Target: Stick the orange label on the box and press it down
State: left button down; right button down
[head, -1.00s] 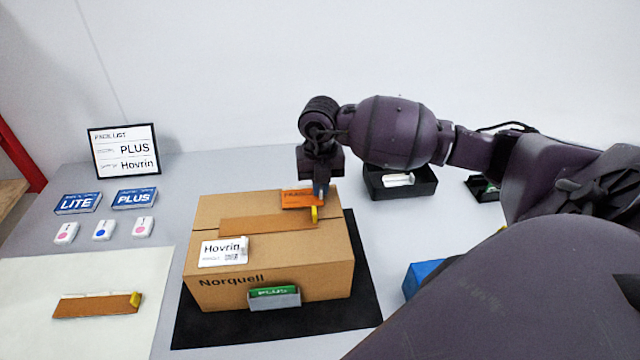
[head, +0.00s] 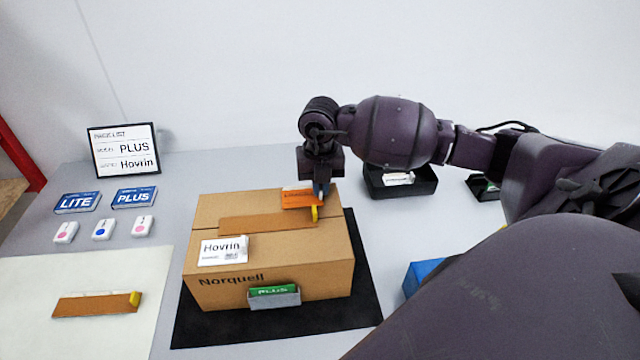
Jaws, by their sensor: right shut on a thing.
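The cardboard box (head: 310,265), marked Norquell, sits closed on a black mat (head: 225,333). The orange label (head: 298,198) is at the back right of the box top, under my right gripper (head: 321,190). My right gripper points down and is shut on the orange label by its right end. I cannot tell whether the label lies flat on the cardboard or just above it. A white Hovrin label (head: 223,250) is on the front left of the top. My left gripper is not in view.
A second brown strip with a yellow end (head: 97,305) lies on a pale sheet at left. Blue LITE (head: 76,203) and PLUS (head: 134,198) boxes, small white pieces and a pack list sign (head: 124,150) stand behind. A black tray (head: 412,187) is at right.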

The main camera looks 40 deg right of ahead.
jog(key=c, duration=1.2)
grip_release()
jog(key=shift+r+p, duration=1.15)
jog(key=shift+r, duration=0.7)
jog(key=shift+r+p, duration=0.7)
jog(key=shift+r, duration=0.45)
jog(key=shift+r+p, duration=0.3)
jog(key=shift+r, duration=0.25)
